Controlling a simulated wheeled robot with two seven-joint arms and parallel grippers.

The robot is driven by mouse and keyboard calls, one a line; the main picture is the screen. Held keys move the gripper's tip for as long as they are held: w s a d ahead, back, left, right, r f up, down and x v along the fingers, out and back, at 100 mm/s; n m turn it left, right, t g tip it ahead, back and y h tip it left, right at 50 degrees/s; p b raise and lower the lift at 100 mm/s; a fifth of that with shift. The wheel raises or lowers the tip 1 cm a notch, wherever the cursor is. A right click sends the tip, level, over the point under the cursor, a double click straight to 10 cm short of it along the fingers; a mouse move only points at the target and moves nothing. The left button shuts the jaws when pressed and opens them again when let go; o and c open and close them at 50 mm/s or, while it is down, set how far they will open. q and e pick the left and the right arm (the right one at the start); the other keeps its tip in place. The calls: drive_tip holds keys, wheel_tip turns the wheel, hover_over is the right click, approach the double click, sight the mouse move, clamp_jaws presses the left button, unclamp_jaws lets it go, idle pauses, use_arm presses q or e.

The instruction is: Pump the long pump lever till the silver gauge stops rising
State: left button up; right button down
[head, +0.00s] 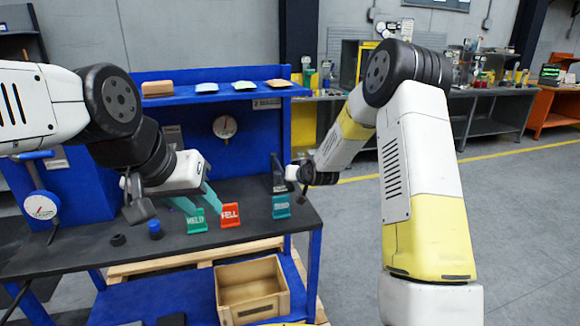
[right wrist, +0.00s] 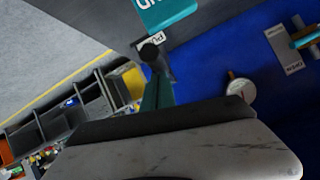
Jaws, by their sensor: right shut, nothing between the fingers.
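The silver-rimmed round gauge (head: 225,127) is on the blue back panel; its white dial also shows in the right wrist view (right wrist: 242,90), too small to read. A dark upright part (head: 278,172) stands at the bench's right end, beside my right wrist; I cannot tell whether it is the pump lever. In the right wrist view a black knob (right wrist: 150,52) is by a partly hidden white label reading "PU", just beyond my shut right gripper (right wrist: 158,90); contact is unclear. My left gripper (head: 200,200) has teal fingers apart over the bench, behind the signs.
Signs stand along the bench front: green HELD (head: 196,221), red FELL (head: 229,215) and teal (head: 281,206). A second gauge (head: 41,207) is at left. A blue knob (head: 155,229) is near the bench edge. A wooden crate (head: 250,308) sits below. The floor at right is clear.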

use_arm(q)
drive_tip(key=shift+s, duration=0.25)
use_arm(e)
drive_tip(key=shift+s+d+f, duration=0.1)
drive_tip(key=shift+s+f, duration=0.15)
drive_tip(key=shift+f, duration=0.4)
drive_tip(key=shift+s+f, duration=0.25)
drive_tip(key=shift+f, duration=0.35)
drive_tip(key=shift+w+d+r, duration=0.1)
drive_tip(key=shift+w+r, duration=0.15)
drive_tip(key=shift+r, duration=0.35)
use_arm(q)
drive_tip(key=shift+s+d, duration=0.35)
drive_tip(key=shift+d, duration=0.3)
use_arm(e)
drive_tip(key=v, duration=1.1)
drive_tip(key=shift+d+r, duration=0.3)
drive_tip(key=shift+r, duration=0.2)
